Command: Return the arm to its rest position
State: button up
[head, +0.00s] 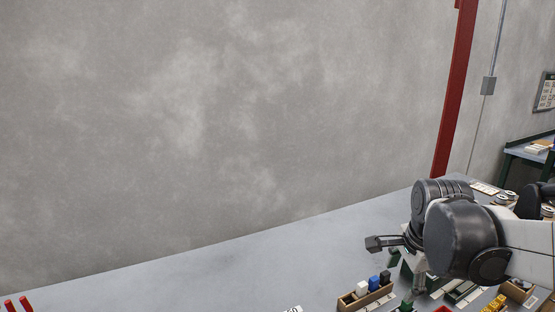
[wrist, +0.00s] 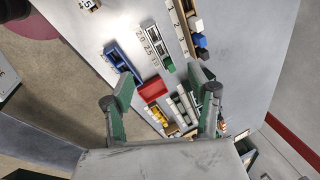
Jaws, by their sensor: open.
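My arm (head: 460,235) reaches in from the right side of the head view, above the grey workbench. My gripper (head: 397,265) is at its end, over the right part of the bench. In the wrist view my gripper (wrist: 160,97) shows two green-padded fingers spread wide apart. They are open with nothing held between them. Bins and parts on the bench show beyond and between the fingers. The arm hides part of the bench's right end in the head view.
A wooden tray (head: 352,299) with white, blue and black pieces stands near the gripper. A blue tray (wrist: 115,59) and a red tray (wrist: 152,89) lie below. The grey bench (head: 190,280) is largely clear to the left. A red post (head: 455,90) stands behind.

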jog(key=s+a+f+n+t+b, duration=0.1)
jog(key=s+a+n+t, duration=0.1)
jog(key=s+n, duration=0.4)
jog(key=s+a+n+t+b, duration=0.1)
jog(key=s+a+n, duration=0.4)
jog(key=n, duration=0.5)
jog(key=shift+s+f+t+y+b, duration=0.3)
jog(key=shift+s+f+t+b, duration=0.1)
jog(key=shift+s+b, duration=0.3)
